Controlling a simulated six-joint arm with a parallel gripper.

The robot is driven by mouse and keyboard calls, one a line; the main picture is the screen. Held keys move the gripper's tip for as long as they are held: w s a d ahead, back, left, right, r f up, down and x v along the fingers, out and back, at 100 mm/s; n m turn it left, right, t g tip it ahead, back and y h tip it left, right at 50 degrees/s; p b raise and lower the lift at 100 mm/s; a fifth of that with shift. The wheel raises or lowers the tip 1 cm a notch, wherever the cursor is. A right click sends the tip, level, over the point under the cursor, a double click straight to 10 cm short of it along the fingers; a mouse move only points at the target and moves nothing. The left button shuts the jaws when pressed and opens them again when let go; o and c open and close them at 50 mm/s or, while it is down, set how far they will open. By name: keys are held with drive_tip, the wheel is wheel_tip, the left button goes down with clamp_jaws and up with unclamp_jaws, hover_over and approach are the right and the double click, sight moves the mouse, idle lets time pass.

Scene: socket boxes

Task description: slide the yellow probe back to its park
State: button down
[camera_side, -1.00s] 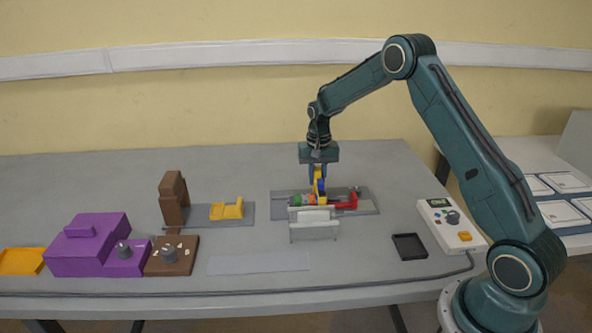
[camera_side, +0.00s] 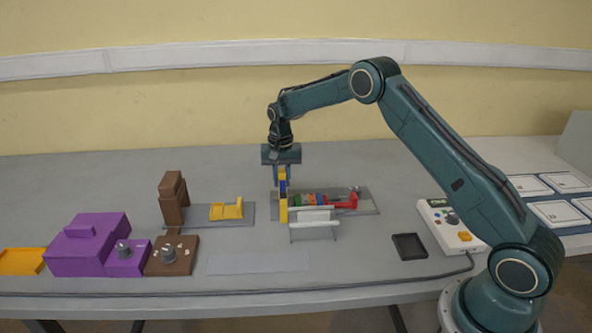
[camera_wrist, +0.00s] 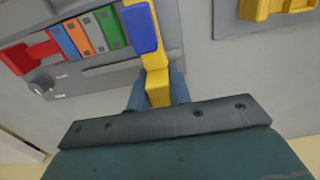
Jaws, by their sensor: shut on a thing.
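My gripper (camera_side: 282,184) is shut on the yellow probe (camera_side: 283,208) and stands at the left end of the grey plate (camera_side: 368,207). In the wrist view the yellow probe (camera_wrist: 157,88) sits between the blue fingers, with a blue block (camera_wrist: 142,28) over part of it. The row of coloured blocks (camera_side: 312,199) and the red end piece (camera_side: 345,202) lie to the right of the probe. In the wrist view the green block (camera_wrist: 111,27) is the nearest to the probe, with a gap between them. The probe's lower end is not clear.
A white stand (camera_side: 314,223) is in front of the row. A brown block (camera_side: 174,199) and a yellow holder (camera_side: 228,210) stand to the left, with purple boxes (camera_side: 88,245) further left. A black tray (camera_side: 409,246) and a control box (camera_side: 449,225) are at right.

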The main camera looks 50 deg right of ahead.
drive_tip(key=shift+w+a+r, duration=0.1)
drive_tip(key=shift+w+a, duration=0.5)
drive_tip(key=shift+w, duration=0.1)
drive_tip(key=c, duration=1.3)
unclamp_jaws()
drive_tip(key=shift+a, duration=0.1)
drive_tip(key=shift+r, duration=0.15)
wheel_tip(320, 180, up, 14)
drive_tip(key=shift+f, duration=0.25)
